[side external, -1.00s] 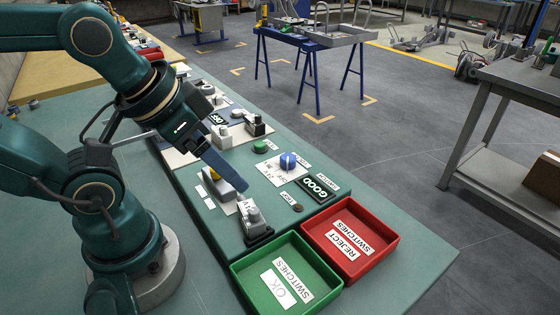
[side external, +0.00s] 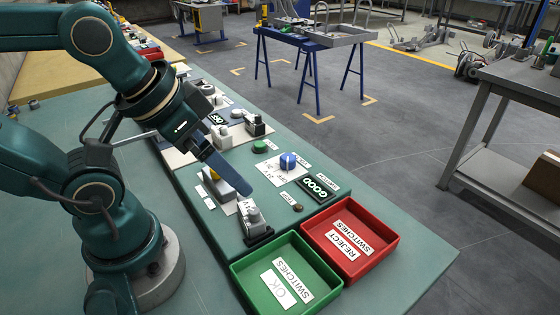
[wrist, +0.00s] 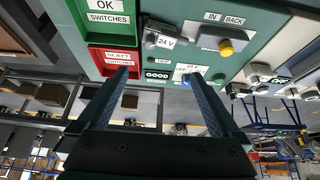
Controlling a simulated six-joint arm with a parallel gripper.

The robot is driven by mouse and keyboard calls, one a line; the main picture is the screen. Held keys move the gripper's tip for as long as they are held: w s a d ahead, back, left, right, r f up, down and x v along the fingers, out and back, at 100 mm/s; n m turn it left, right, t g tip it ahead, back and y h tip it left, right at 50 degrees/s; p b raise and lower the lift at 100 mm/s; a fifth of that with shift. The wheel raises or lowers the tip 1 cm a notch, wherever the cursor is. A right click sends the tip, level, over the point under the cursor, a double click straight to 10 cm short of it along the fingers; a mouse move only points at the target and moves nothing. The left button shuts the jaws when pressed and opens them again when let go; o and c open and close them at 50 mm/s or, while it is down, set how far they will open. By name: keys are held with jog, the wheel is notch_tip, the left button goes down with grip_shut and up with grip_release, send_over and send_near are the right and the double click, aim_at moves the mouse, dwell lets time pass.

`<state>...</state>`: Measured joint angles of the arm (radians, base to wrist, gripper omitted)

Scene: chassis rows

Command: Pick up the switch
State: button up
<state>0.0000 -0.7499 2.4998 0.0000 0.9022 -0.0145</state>
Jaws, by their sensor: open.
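A small grey switch-like device (side external: 255,222) sits upright in a dark base at the near end of the green bench, behind the green tray. In the wrist view the device (wrist: 160,34) is beside a "24 V" label. My gripper (side external: 250,181) hangs over the bench, above and behind the device, apart from it. In the wrist view my gripper (wrist: 160,76) has its two fingers wide apart with nothing between them. The side view shows the fingers nearly in line, partly covering the fixtures behind.
A green "OK switches" tray (side external: 236,270) and a red "reject switches" tray (side external: 377,230) stand at the near end. A grey block with a yellow button (wrist: 226,47), a blue knob (side external: 288,160) and a "GOOD" sign (side external: 318,188) stand nearby.

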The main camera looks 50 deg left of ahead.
jog(key=n+g, duration=0.3)
jog(key=g, duration=0.2)
send_over(248, 215)
notch_tip(248, 215, down, 4)
jog(key=shift+a+r, duration=0.1)
jog(key=shift+r, duration=0.05)
jog(key=shift+f+g, duration=0.3)
jog(key=shift+f, duration=2.95)
jog(key=c, duration=1.2)
jog(key=shift+o, duration=0.2)
jog(key=shift+r, duration=0.2)
